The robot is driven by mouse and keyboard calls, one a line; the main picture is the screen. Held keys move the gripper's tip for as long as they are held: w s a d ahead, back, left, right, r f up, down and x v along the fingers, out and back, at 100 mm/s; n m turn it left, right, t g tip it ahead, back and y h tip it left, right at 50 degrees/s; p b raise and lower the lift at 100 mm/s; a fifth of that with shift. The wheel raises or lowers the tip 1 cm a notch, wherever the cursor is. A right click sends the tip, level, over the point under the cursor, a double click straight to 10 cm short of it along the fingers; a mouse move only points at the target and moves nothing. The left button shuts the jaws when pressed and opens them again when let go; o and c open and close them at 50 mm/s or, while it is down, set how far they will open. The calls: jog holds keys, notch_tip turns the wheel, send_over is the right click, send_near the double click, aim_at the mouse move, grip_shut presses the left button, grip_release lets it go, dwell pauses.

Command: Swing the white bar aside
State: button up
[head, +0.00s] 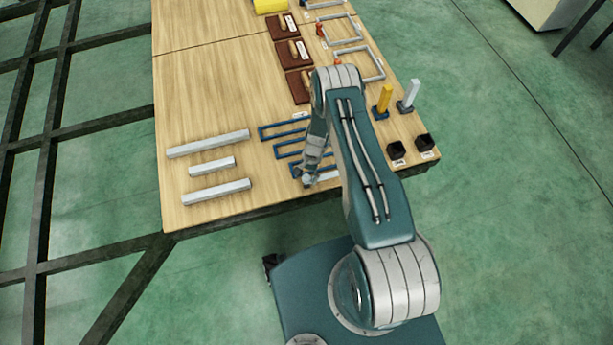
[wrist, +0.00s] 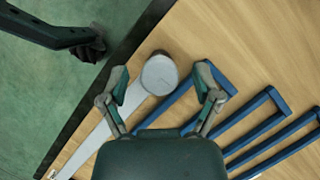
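The white bar (wrist: 128,102) lies flat near the table's front edge, with a round disc (wrist: 160,74) at one end. In the head view a short stretch of it (head: 326,176) shows beside my gripper; my arm hides the rest. My gripper (wrist: 163,84) is open. In the wrist view its two fingers are spread on either side of the disc, with a gap to each. My gripper also shows in the head view (head: 308,180), low over the table at the front edge. I cannot tell how high it is above the bar.
Blue rectangular frames (head: 284,130) lie close beside the bar. Several pale bars (head: 208,143) lie on the left of the table. Black blocks (head: 396,150), a yellow post (head: 384,98) and a white post (head: 409,94) stand at the right edge. Bare wood is free at the middle left.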

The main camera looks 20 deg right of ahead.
jog(key=v, duration=1.2)
dwell(0.3)
notch_tip(320, 180, up, 34)
jog(key=s+a+n+t+h, duration=0.2)
jog(key=n+t, duration=0.2)
jog(key=n, duration=0.1)
jog(key=s+r+n+t, duration=0.2)
jog(key=s+r, duration=0.6)
jog(key=s, duration=0.3)
jog(key=s+a+r+n+t+h, duration=0.1)
jog(key=s+r+n+t, duration=0.1)
jog(key=s+r, duration=0.6)
jog(key=s, duration=0.3)
jog(key=shift+t, duration=0.4)
